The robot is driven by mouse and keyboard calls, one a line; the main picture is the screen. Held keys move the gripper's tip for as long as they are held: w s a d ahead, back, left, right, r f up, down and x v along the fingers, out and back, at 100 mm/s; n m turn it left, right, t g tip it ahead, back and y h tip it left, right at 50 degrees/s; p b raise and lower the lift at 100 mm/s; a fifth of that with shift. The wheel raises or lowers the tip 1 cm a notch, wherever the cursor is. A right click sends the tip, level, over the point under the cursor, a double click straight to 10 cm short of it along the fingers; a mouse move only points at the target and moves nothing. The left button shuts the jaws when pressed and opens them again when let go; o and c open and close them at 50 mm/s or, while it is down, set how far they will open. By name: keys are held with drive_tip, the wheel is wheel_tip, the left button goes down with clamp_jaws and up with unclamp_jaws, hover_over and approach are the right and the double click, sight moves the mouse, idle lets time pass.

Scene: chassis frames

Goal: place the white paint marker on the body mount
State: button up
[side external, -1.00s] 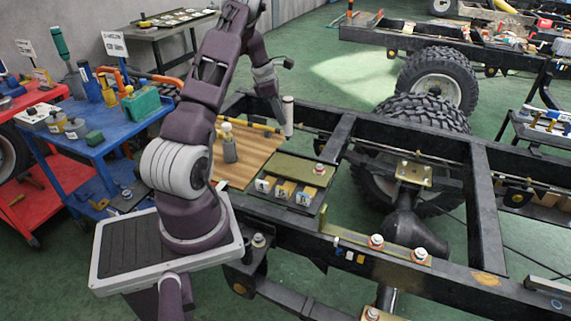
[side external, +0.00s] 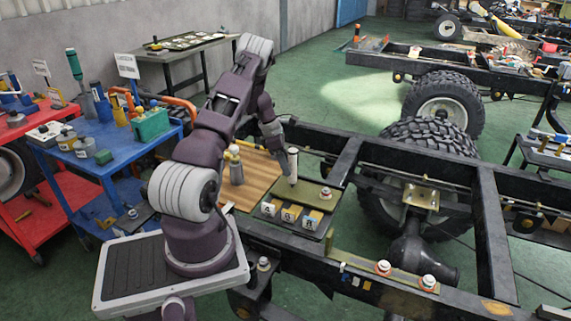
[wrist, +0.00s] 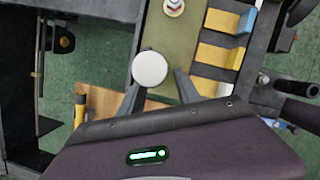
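The white paint marker (side external: 293,160) is upright, a white cylinder with a dark band near its lower end. In the wrist view its round white top (wrist: 150,68) sits between my two fingers. My gripper (wrist: 158,84) is shut on it. The marker stands over the olive plate (side external: 306,190); whether its tip touches the plate I cannot tell. A round white-and-red body mount (side external: 326,193) is at the plate's right end and also shows at the top of the wrist view (wrist: 173,7). Similar mounts (side external: 383,267) sit on the near rail.
Several labelled yellow blocks (side external: 287,214) line the plate's near side. A wooden board (side external: 256,172) with a metal-and-yellow bottle (side external: 236,165) lies to the left. Black chassis rails (side external: 350,163) surround the area. A blue cart (side external: 95,170) stands at the left.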

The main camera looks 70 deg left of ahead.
drive_tip(key=shift+o, duration=0.2)
drive_tip(key=shift+r, duration=0.1)
drive_tip(key=v, duration=1.2)
drive_tip(key=w+d+r+m, duration=0.3)
drive_tip(key=d+r+m, duration=0.5)
drive_tip(key=d, duration=0.5)
drive_tip(key=w+d+r+m, duration=0.3)
drive_tip(key=d+r+m, duration=0.3)
drive_tip(key=d+r, duration=0.6)
drive_tip(key=s+d+r+m, duration=0.1)
drive_tip(key=s+d+m, duration=0.35)
drive_tip(key=d, duration=0.35)
drive_tip(key=s+d+m, duration=0.4)
drive_tip(key=d+m, duration=0.1)
drive_tip(key=d, duration=0.3)
drive_tip(key=s+d+f+m+t+y, duration=0.1)
drive_tip(key=s+d+m, duration=0.3)
drive_tip(key=s+m, duration=0.4)
drive_tip(key=shift+s+d+f+t, duration=0.15)
drive_tip(key=shift+s+f+t, duration=0.15)
drive_tip(key=shift+s+t, duration=0.45)
